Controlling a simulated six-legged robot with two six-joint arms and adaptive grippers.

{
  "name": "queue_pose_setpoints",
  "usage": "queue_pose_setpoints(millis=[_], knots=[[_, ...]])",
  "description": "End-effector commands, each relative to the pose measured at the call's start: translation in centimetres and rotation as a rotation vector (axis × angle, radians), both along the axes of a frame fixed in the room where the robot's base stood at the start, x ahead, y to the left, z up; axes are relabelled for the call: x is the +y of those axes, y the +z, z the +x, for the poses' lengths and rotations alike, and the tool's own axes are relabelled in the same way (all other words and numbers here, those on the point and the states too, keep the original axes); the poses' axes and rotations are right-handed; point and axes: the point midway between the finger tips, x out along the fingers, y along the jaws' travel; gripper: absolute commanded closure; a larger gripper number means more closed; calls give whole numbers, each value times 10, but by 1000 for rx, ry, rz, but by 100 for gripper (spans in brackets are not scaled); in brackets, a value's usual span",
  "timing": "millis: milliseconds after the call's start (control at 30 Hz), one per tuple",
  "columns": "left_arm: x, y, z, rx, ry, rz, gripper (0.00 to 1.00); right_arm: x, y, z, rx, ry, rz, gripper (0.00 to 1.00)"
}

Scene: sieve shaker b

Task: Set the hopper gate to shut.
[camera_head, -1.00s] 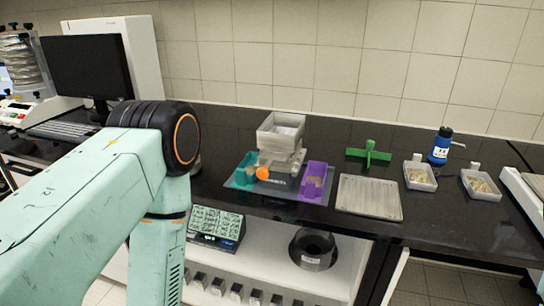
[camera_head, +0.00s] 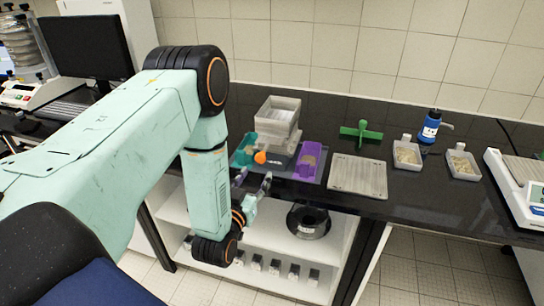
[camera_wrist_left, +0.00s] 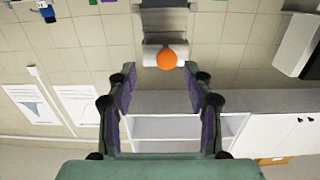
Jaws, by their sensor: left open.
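The hopper (camera_head: 279,116) is a pale grey open-topped box on a grey base, near the front middle of the black counter. An orange ball knob (camera_head: 260,157) sits at the front of its base. It also shows in the left wrist view (camera_wrist_left: 167,59), between and beyond the fingertips. I cannot tell the gate's position. My left gripper (camera_head: 253,182) is open and empty in front of the counter's front edge, below and close to the knob, apart from it. In the left wrist view its two purple-padded fingers (camera_wrist_left: 159,70) are spread. My right gripper is not in view.
A teal bin (camera_head: 241,153) and a purple bin (camera_head: 308,160) flank the hopper base. A grey plate (camera_head: 358,177), a green cross-shaped piece (camera_head: 361,133) and sample trays (camera_head: 407,155) stand to the right. A black ring (camera_head: 308,222) lies on the shelf below.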

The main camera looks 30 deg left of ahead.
Motion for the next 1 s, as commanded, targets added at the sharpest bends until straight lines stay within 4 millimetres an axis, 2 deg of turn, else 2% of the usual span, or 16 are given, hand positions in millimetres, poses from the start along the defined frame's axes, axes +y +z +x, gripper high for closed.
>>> queue_pose_setpoints(millis=[133,233,500,700,1000], knots=[[5,10,0,-45,10,15,48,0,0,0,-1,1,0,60],[8,12,8,-50,12,18,48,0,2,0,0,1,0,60],[17,12,48,-48,10,18,48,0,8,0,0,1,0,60],[21,11,68,-45,9,17,48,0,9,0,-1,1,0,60],[21,10,74,-44,8,16,48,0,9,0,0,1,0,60]])
